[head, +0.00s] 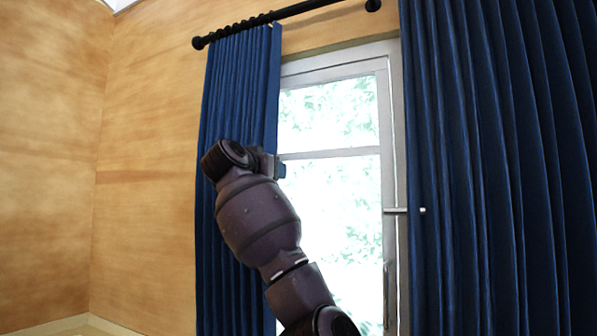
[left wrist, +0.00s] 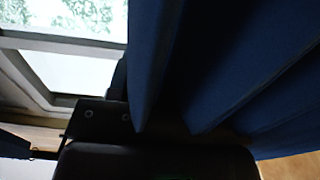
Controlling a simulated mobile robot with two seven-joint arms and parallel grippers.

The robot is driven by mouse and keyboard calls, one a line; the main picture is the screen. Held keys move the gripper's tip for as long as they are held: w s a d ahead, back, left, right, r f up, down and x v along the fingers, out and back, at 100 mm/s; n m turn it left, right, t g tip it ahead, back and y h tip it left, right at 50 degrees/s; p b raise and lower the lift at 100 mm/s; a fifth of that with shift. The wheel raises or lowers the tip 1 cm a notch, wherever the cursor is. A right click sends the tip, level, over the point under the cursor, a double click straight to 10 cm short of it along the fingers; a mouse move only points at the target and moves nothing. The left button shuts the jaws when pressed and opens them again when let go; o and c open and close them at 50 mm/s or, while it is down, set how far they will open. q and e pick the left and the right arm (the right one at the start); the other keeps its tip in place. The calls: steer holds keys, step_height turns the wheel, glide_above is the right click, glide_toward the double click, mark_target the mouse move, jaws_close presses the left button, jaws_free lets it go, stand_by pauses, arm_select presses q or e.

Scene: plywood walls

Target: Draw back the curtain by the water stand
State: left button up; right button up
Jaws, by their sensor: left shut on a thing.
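A blue curtain (head: 240,100) hangs bunched in folds from a black rod at the left side of a window door. A second blue curtain (head: 490,150) hangs at the right of the door. My left gripper (head: 279,168) is at the right edge of the left curtain, at about mid-height, and is shut on it. In the left wrist view the curtain's folds (left wrist: 215,60) run up to the gripper; the fingertips are mostly hidden in dark cloth. The water stand is not in view. My right gripper is not in view.
The white-framed glass door (head: 330,150) stands uncovered between the curtains, with a handle (head: 404,211) at its right. The black rod (head: 270,18) runs above. A bare plywood wall (head: 60,150) is at the left.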

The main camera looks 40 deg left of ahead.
arm_select(q)
steer(key=s+a, duration=0.2)
steer(key=a, duration=0.6)
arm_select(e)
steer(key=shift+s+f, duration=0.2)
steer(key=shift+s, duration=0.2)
arm_select(q)
steer(key=shift+d, duration=0.1)
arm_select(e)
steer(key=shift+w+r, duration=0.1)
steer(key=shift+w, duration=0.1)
arm_select(q)
steer(key=o, duration=1.3)
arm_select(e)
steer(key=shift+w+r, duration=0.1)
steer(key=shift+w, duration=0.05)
arm_select(q)
steer(key=b+v, duration=0.2)
steer(key=v, duration=0.8)
steer(key=shift+s, duration=0.35)
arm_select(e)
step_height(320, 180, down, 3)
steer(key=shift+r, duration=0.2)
